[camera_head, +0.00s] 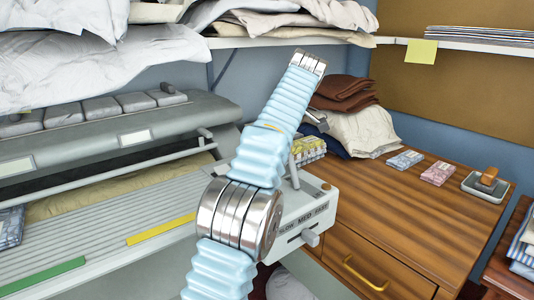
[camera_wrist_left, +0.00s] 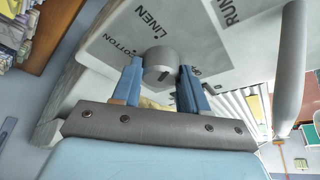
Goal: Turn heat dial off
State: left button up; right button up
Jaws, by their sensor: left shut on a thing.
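The heat dial (camera_wrist_left: 159,56) is a grey round knob on a pale panel (camera_wrist_left: 222,38) with the words LINEN, COTTON and RUN around it in the left wrist view. My left gripper (camera_wrist_left: 158,76) has its two blue fingers on either side of the dial and is shut on it. The dial's pointer mark cannot be made out. In the head view, my arm crosses the middle of the picture, and the dial cannot be made out there. My right gripper is not in view.
A speed lever (camera_head: 311,238) sits under SLOW, MED and FAST on the ironer's end box (camera_head: 318,203). The ironer's slatted bed (camera_head: 100,238) lies left. A wooden cabinet (camera_head: 440,228) stands right, with folded cloths (camera_head: 362,130) and small packets (camera_head: 438,173) on top.

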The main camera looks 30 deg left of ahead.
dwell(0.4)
pick_arm(q)
jog(key=o, duration=1.1)
jog(key=shift+c, duration=0.2)
